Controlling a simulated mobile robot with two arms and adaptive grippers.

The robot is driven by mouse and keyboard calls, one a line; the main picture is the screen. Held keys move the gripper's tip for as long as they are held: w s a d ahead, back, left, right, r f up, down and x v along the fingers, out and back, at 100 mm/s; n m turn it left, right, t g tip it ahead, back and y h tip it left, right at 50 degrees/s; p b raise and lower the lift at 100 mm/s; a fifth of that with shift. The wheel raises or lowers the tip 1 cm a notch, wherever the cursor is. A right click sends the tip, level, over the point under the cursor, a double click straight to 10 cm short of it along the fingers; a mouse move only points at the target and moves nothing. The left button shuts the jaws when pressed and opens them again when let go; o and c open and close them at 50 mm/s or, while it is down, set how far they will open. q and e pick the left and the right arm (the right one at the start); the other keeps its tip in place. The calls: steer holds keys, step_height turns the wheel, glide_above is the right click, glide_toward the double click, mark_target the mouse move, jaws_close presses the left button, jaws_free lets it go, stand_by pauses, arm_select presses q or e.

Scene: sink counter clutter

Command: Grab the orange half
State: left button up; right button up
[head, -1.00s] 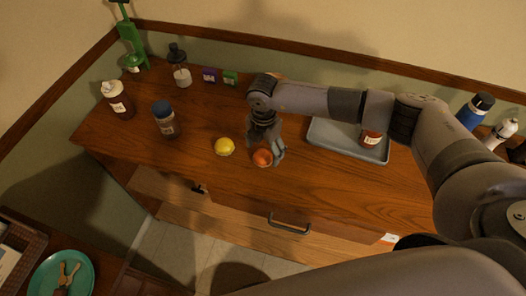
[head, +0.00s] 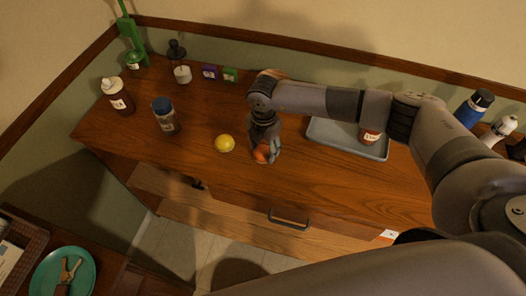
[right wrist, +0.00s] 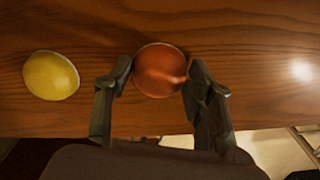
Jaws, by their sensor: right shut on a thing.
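The orange half (head: 261,154) is a round reddish-orange piece near the front edge of the wooden counter. It also shows in the right wrist view (right wrist: 160,66), at the top middle. My right gripper (head: 266,156) is at the orange half with one finger on each side, shut on it. In the right wrist view the fingertips (right wrist: 160,74) flank its left and right sides. The gripper's fingers partly hide it in the head view. My left gripper is in neither view.
A yellow lemon-like piece (head: 225,143) lies just left of the orange half. Bottles, including a blue-capped jar (head: 166,122), stand at the left. Bare counter lies in front of the tray.

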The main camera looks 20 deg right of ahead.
steer(key=shift+c, duration=1)
steer(key=shift+r, duration=0.1)
